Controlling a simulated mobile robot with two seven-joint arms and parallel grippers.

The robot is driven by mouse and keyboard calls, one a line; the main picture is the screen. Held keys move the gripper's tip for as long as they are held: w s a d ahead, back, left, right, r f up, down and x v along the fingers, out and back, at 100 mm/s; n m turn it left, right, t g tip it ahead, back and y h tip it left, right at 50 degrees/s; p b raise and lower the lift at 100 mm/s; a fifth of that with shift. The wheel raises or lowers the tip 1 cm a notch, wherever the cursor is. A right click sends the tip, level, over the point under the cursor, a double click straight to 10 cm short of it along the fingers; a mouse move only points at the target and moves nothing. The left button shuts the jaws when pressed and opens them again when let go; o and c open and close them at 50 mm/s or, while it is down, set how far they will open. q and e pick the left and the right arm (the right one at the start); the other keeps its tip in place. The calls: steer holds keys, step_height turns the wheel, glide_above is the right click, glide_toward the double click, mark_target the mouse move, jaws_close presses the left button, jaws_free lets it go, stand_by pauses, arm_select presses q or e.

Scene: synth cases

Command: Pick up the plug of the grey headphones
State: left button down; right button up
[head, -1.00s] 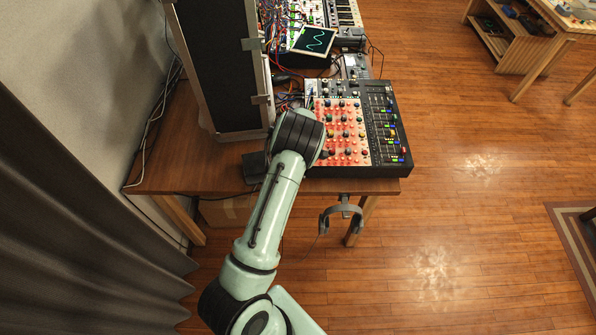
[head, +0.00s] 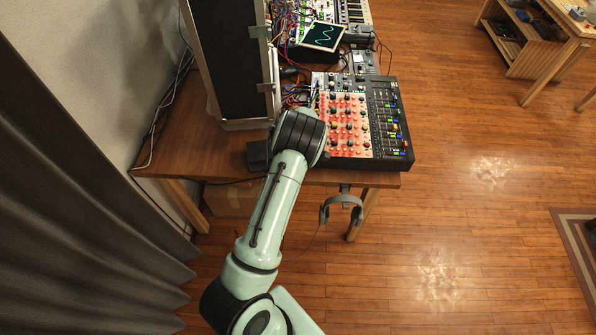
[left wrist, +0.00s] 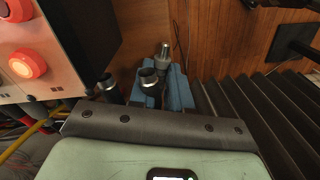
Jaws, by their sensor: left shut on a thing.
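The grey headphones (head: 341,207) hang below the front edge of the table in the head view, and a thin cable runs down from them to the left, behind my arm. In the left wrist view a slim silver plug (left wrist: 164,51) stands between the blue fingers of my left gripper (left wrist: 164,76), which is shut on it. The plug's lower part is partly hidden by the fingers. In the head view my left gripper is hidden behind its own arm. My right gripper is not in view.
A tall black case (head: 229,60) and patch cables stand behind. A dark curtain (head: 80,230) hangs at left.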

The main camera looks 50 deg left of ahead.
arm_select(q)
steer(key=c, duration=1)
jaws_free()
steer(key=shift+r, duration=0.1)
step_height(320, 180, up, 13)
steer(key=shift+p, duration=0.45)
steer(key=shift+r, duration=0.1)
